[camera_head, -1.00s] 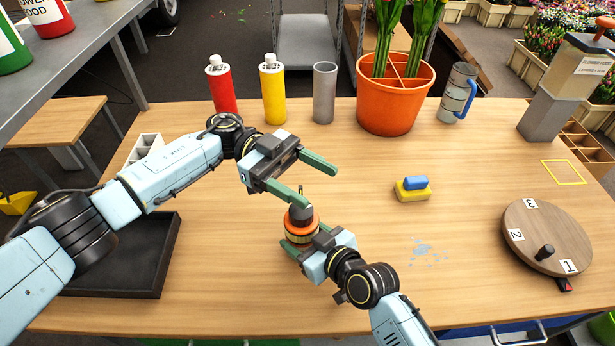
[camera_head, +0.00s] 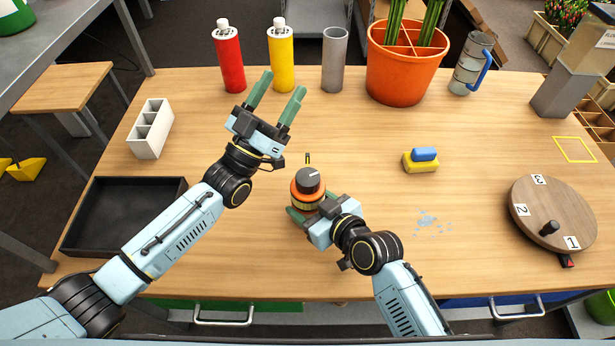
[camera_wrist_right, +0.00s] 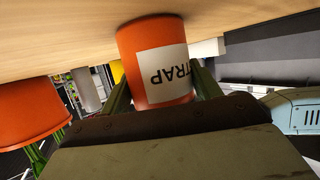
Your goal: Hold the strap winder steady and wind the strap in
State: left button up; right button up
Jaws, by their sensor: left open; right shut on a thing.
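The strap winder (camera_head: 307,188) is a small orange round body with a dark knob on top, standing on the table (camera_head: 480,120). My right gripper (camera_head: 305,217) is shut on its body from the front. The right wrist view shows the orange winder (camera_wrist_right: 160,62) between the green fingers, with a white label reading "TRAP" in part, upside down. A short dark and yellow strap end (camera_head: 307,158) shows just behind the winder. My left gripper (camera_head: 278,98) is open and empty, behind and to the left of the winder, its fingers pointing to the back of the table.
Red (camera_head: 228,58) and yellow (camera_head: 281,56) bottles, a grey cylinder (camera_head: 334,60) and an orange pot (camera_head: 405,70) line the back. A black tray (camera_head: 120,240) and white divided box (camera_head: 150,128) stand left. A sponge (camera_head: 420,165) and numbered turntable (camera_head: 553,215) are right.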

pick_arm(q)
jog(key=a+f+n+y, duration=0.3)
jog(key=a+f+y, duration=0.1)
jog(key=f+y, duration=0.35)
jog(key=m+g+h, duration=0.6)
jog(key=g, duration=0.2)
send_near(298, 186)
jog(key=shift+y, duration=0.25)
jog(key=x, duration=1.2)
jog(key=shift+w+d+r, duration=0.1)
jog(key=shift+d, duration=0.1)
jog(key=c, duration=1)
